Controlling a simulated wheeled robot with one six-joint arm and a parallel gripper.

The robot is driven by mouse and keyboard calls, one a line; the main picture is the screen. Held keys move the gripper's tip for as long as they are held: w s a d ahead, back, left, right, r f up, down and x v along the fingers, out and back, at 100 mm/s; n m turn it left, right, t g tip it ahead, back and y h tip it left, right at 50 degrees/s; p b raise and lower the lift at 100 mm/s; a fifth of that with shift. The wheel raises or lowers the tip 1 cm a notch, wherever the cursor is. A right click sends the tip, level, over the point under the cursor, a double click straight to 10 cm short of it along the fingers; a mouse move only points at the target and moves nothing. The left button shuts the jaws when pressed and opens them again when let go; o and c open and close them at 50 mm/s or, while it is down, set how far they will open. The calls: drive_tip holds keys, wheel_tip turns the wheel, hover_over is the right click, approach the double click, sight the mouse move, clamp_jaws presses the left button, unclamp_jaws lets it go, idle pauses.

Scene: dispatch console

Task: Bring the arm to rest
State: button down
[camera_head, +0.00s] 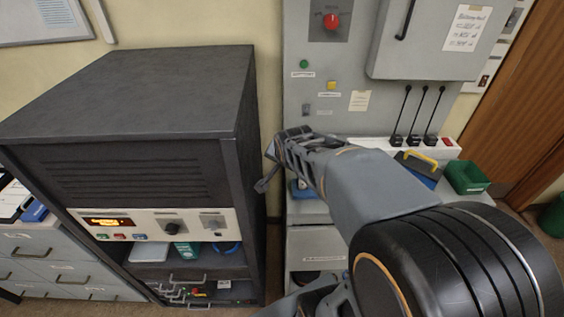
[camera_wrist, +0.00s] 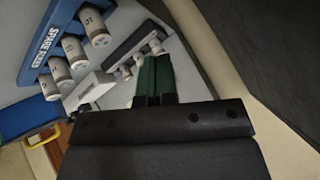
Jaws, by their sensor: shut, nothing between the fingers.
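My gripper (camera_head: 266,172) is in the middle of the head view, at the end of my arm. It is raised in front of the grey panel, just right of the dark cabinet (camera_head: 190,95). In the wrist view my gripper (camera_wrist: 155,72) shows from behind, with its fingers together and nothing between them. A blue rack marked SPARE (camera_wrist: 52,45) with several white cylinders lies beyond it on the left. Part of the panel is hidden behind my arm in the head view.
The cabinet stands close on the left, with a control strip (camera_head: 152,225) on its front. The grey wall panel (camera_head: 300,90) has a red knob (camera_head: 332,20). A green bin (camera_head: 467,177) and a blue box with a yellow handle (camera_head: 415,168) sit at the right.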

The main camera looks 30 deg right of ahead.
drive_tip(key=shift+s+a+n, duration=0.4)
drive_tip(key=shift+s+a, duration=0.05)
drive_tip(key=shift+a, duration=0.05)
drive_tip(key=s+a+n+g+y, duration=0.2)
drive_tip(key=s+a+n+g, duration=0.1)
drive_tip(key=s+a+n, duration=0.5)
drive_tip(key=s+f+n, duration=0.1)
drive_tip(key=s, duration=0.2)
drive_tip(key=shift+s+n+g, duration=0.3)
drive_tip(key=shift+s, duration=0.1)
